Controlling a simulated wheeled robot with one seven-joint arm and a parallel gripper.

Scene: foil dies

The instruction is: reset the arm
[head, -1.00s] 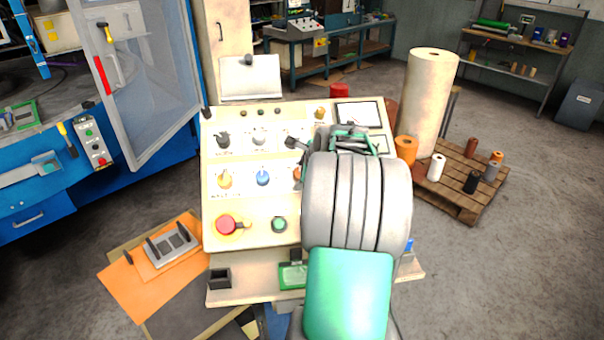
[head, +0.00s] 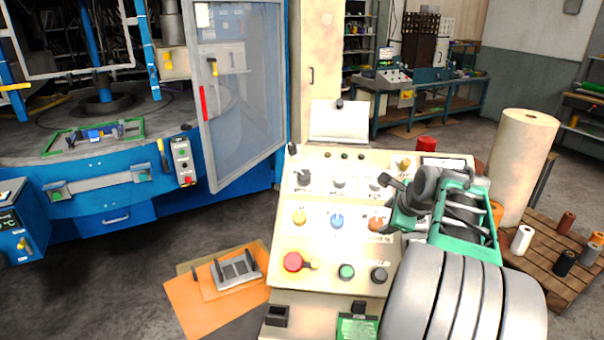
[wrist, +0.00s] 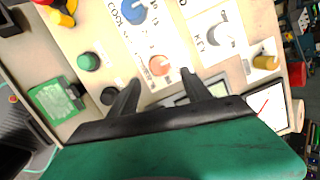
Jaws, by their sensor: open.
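My gripper (head: 386,203) is open and empty over the right part of a cream control console (head: 318,262). In the wrist view its two dark fingers (wrist: 162,76) are spread apart, with an orange knob (wrist: 160,66) showing between them. A blue knob (wrist: 132,10) and a green button (wrist: 88,61) lie beyond and left of the fingers. My arm comes in from the lower right of the head view and hides part of the console's right side.
The console also carries a red button (head: 292,262). A blue machine (head: 110,205) with an open mesh door (head: 238,95) stands at left. A cream roll (head: 522,160) and a pallet (head: 545,262) with small spools are at right. Orange sheets (head: 205,305) lie on the floor.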

